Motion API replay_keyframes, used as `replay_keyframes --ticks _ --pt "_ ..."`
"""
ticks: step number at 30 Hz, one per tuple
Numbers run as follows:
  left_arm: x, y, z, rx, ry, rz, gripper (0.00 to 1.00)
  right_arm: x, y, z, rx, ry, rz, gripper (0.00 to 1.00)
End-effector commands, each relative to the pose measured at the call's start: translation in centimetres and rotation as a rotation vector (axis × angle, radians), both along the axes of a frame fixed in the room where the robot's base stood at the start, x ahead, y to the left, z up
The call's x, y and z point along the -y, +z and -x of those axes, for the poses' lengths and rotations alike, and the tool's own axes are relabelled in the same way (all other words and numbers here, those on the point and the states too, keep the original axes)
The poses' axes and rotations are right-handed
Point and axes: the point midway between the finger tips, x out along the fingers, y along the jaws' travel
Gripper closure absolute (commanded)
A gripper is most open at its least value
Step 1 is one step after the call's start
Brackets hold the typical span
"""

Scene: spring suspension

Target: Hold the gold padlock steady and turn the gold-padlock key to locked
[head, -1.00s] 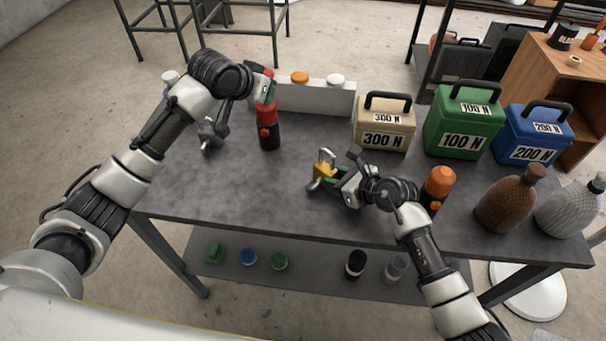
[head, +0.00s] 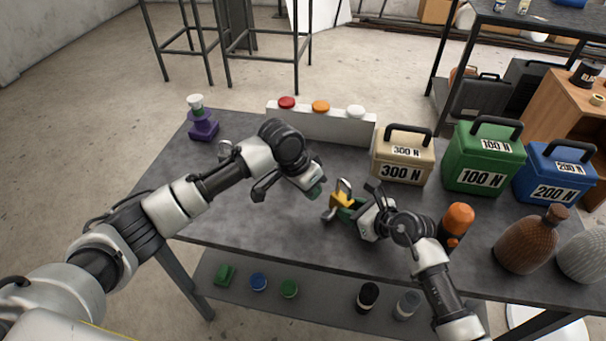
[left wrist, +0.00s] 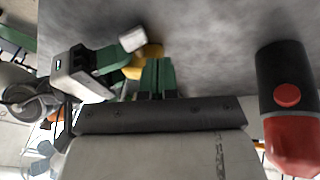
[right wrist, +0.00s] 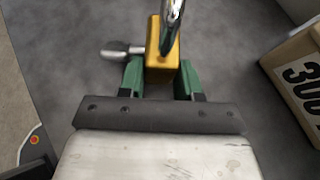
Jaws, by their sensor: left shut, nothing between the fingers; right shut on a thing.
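The gold padlock (head: 343,198) is above or on the grey table in front of my right gripper (head: 349,208), its shackle pointing up. In the right wrist view the green fingers (right wrist: 160,78) are shut on both sides of its body (right wrist: 163,66). The grey key (head: 328,214) sticks out of the padlock's side; it also shows in the right wrist view (right wrist: 124,50). My left gripper (head: 315,191) is left of the padlock, apart from it. In the left wrist view its green fingertips (left wrist: 157,74) are together and empty, with padlock (left wrist: 147,57) and key (left wrist: 132,40) beyond.
An orange-topped bottle (head: 456,222) stands right of my right wrist. Weight boxes (head: 402,158) and a button panel (head: 330,126) are behind. The table's front left is clear.

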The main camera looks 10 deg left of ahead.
Motion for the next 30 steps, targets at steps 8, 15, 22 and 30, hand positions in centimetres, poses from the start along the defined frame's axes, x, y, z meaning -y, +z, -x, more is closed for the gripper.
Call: replay_keyframes --ticks 8,15,22,30 --pt "1.8 -3.0 1.2 -0.001 0.001 0.0 1.0 0.0 -0.1 0.0 -0.002 0.001 0.002 0.79" --pt "2.1 -3.5 1.4 -0.001 0.001 0.001 1.0 0.0 -0.1 0.0 -0.002 0.001 0.002 0.79" --pt "2.1 -3.4 1.4 -0.001 0.002 0.001 1.0 0.0 -0.1 0.0 -0.002 0.001 0.002 0.79" --pt "2.2 -3.8 1.4 -0.029 0.001 0.038 1.0 0.0 -0.1 0.1 -0.002 0.001 0.002 0.79"
